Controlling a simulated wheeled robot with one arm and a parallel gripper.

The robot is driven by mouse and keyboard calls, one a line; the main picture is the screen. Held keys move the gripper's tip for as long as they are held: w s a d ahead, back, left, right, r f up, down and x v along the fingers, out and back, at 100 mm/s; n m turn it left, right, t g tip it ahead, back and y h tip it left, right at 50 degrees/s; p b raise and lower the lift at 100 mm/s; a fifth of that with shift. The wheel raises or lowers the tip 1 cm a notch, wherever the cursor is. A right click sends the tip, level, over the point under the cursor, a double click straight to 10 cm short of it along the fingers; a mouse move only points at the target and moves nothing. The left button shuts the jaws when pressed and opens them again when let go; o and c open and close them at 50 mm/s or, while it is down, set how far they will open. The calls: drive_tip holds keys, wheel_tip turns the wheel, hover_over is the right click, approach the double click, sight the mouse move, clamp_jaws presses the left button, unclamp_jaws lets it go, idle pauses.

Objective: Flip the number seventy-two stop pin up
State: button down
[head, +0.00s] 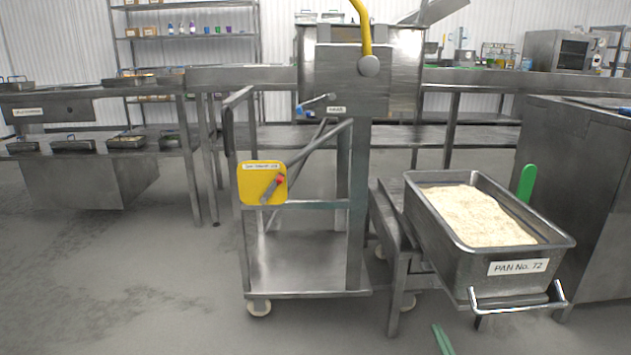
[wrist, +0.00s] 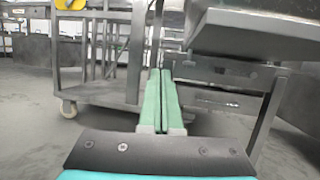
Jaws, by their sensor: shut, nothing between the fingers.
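Pan No. 72 (head: 517,268), a grey metal pan of rice with a label and a front bar handle, sits on a low metal stand (head: 397,262). A green rounded tab (head: 527,183) stands upright at its far right side; I cannot tell whether this is the stop pin. No part is clearly marked as the stop pin. My gripper (head: 441,340) shows only its green fingertips at the bottom edge, in front of the stand and low beside the pan. In the wrist view my gripper (wrist: 163,75) is shut and empty, below and left of the pan's underside (wrist: 245,28).
A wheeled metal cart (head: 300,275) with a yellow plate (head: 255,183) and red-tipped lever stands left of the pan. A steel cabinet (head: 590,190) is close on the right. Stand rails (wrist: 225,75) cross right of my fingers. Floor at left is clear.

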drive_tip(key=a+r+n+g+y, duration=0.2)
drive_tip(key=a+r+n+y, duration=0.4)
drive_tip(key=a+r+y, duration=0.35)
drive_tip(key=s+a+r+n+g+y+p, duration=0.1)
drive_tip(key=s+a+r+n+g+y, duration=0.1)
drive_tip(key=s+a+r+n+g, duration=0.45)
drive_tip(key=s+a+r+n+g+y, duration=0.2)
drive_tip(key=s+a+r+n+g, duration=0.25)
drive_tip(key=a+g, duration=0.35)
drive_tip(key=s+a+r+n+g+y+p, duration=0.1)
drive_tip(key=s+a+r+n+g+y, duration=0.1)
drive_tip(key=s+a+r+n+g, duration=0.45)
drive_tip(key=s+a+f+n+g+h+p, duration=0.15)
drive_tip(key=s+n+h, duration=0.3)
drive_tip(key=s, duration=0.45)
drive_tip(key=s+a+f+n+g+h, duration=0.2)
drive_tip(key=s+f+n+g+h, duration=0.1)
drive_tip(key=s+h, duration=0.4)
drive_tip(key=s+d+n+t+h, duration=0.1)
drive_tip(key=s+d+t+h, duration=0.1)
drive_tip(key=d, duration=0.6)
drive_tip(key=s+d+n+t+h+p, duration=0.1)
drive_tip(key=s+d+t+h, duration=0.1)
drive_tip(key=s+d+h, duration=0.3)
drive_tip(key=d+h, duration=0.1)
drive_tip(key=d, duration=0.2)
drive_tip(key=shift+s+d+r+h, duration=0.15)
drive_tip(key=shift+s+d+h, duration=0.05)
drive_tip(key=shift+d+h, duration=0.1)
